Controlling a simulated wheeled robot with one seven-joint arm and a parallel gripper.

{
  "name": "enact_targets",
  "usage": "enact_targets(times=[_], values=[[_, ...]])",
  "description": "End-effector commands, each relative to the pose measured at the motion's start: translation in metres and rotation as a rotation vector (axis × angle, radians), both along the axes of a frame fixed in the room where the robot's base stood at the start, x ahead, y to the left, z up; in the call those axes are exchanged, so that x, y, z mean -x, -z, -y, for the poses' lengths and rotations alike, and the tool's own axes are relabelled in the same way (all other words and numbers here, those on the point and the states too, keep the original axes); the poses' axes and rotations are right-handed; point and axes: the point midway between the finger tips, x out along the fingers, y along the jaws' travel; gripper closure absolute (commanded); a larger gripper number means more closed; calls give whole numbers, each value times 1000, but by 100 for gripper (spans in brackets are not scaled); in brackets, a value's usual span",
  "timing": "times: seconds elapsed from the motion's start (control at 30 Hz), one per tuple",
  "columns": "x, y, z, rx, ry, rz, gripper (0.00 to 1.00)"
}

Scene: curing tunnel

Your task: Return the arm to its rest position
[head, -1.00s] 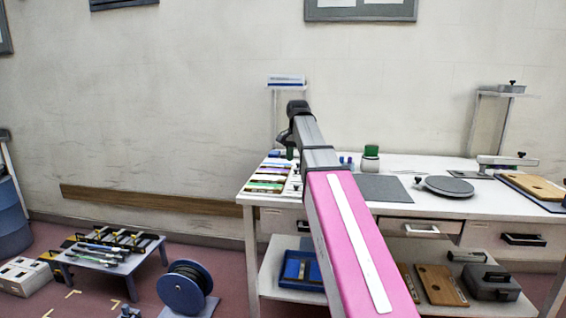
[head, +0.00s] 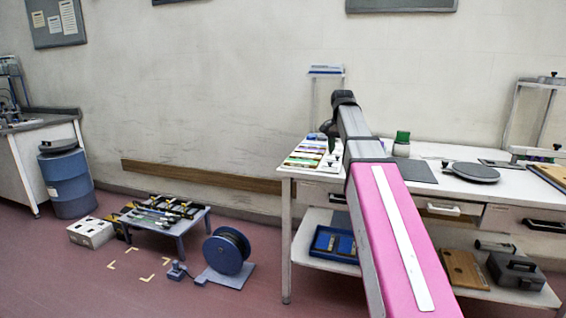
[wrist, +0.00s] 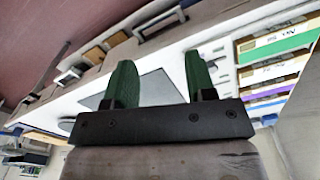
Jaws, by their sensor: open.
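My arm, pink and grey, reaches forward from the lower right of the head view toward the white workbench (head: 453,187). In the wrist view my gripper (wrist: 160,85) shows two green fingers set well apart on a dark bar. It is open, and nothing is between the fingers. The gripper hangs at the far end of the arm near the bench's left part; in the head view the fingers are hard to make out there. The wrist view is tilted and shows the bench top and its drawers behind the fingers.
A tray of coloured strips (head: 306,155) lies at the bench's left end. A round dark plate (head: 470,172) and a green-topped container (head: 402,143) stand on the bench. Left are a low table (head: 165,217), a blue reel (head: 227,250) and a blue drum (head: 67,183).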

Motion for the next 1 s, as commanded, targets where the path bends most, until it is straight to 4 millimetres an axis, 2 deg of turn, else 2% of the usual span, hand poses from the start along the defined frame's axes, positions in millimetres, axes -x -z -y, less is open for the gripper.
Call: enact_targets(times=[0.37, 0.57, 0.73, 1.0], values=[[7, 44, -2, 0, -49, -1, 50], [14, 84, -3, 0, -92, -1, 50], [27, 132, -6, 0, -150, -2, 50], [64, 232, -10, 0, -279, -2, 50]])
